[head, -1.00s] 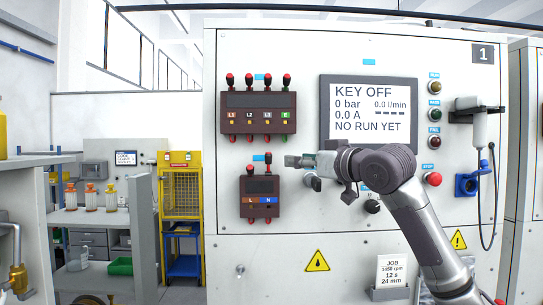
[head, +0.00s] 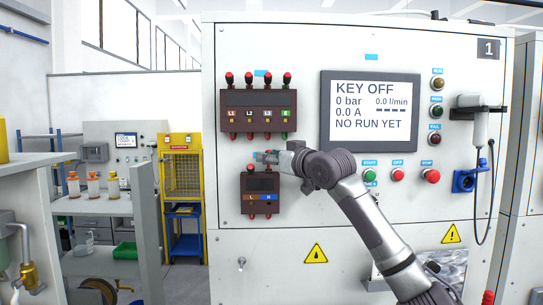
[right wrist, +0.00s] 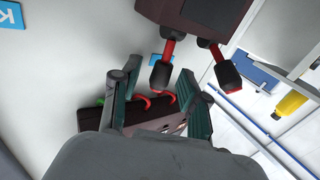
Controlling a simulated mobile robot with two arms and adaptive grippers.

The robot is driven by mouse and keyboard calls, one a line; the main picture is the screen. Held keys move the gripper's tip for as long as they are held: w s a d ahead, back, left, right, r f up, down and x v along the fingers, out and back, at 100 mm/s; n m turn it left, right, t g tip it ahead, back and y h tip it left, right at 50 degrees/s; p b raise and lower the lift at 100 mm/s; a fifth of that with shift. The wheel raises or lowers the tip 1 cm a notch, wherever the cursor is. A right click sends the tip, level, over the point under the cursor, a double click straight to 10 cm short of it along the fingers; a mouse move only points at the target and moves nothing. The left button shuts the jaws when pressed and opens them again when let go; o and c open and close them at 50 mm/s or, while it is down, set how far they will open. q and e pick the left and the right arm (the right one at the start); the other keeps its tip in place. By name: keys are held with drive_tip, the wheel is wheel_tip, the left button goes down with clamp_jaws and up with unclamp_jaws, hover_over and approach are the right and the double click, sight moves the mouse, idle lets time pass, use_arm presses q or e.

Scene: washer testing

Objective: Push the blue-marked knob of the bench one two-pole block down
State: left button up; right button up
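The bench one two-pole block (head: 258,183) is a dark brown box with an orange L and a blue N mark, below the four-pole block (head: 258,112). My right gripper (head: 264,157) reaches in from the right at its top and covers part of its knobs. The right wrist view shows the two-pole block (right wrist: 190,14) upside down, with two black knobs on red stems. The left knob there (right wrist: 160,76), on the N side, lies between or just ahead of my open fingers; I cannot tell if they touch it. The other knob (right wrist: 226,72) is outside them. My left gripper is not in view.
A screen (head: 370,112) reading KEY OFF is right of the blocks. Start, off and stop buttons (head: 398,175) sit below it. The four-pole block is close above my right gripper and shows behind the fingers in the wrist view.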

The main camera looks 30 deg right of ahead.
clamp_jaws()
drive_tip(key=shift+s+a+f+n+t+y+b, duration=0.3)
drive_tip(key=shift+s+f+n+t+y+b, duration=0.25)
drive_tip(key=shift+n+t+y+b, duration=0.95)
drive_tip(key=shift+s+a+f+n+t+y+b, duration=0.5)
drive_tip(key=shift+n+t+y+b, duration=0.45)
drive_tip(key=shift+n, duration=1.1)
drive_tip(key=shift+s+a+f+n+t+y+b, duration=0.15)
drive_tip(key=shift+s+f+n+t+y+b, duration=0.45)
drive_tip(key=shift+n+t+y+b, duration=0.9)
drive_tip(key=shift+w+a+f+n+g, duration=0.15)
drive_tip(key=shift+n+g, duration=0.1)
drive_tip(key=shift+n, duration=0.2)
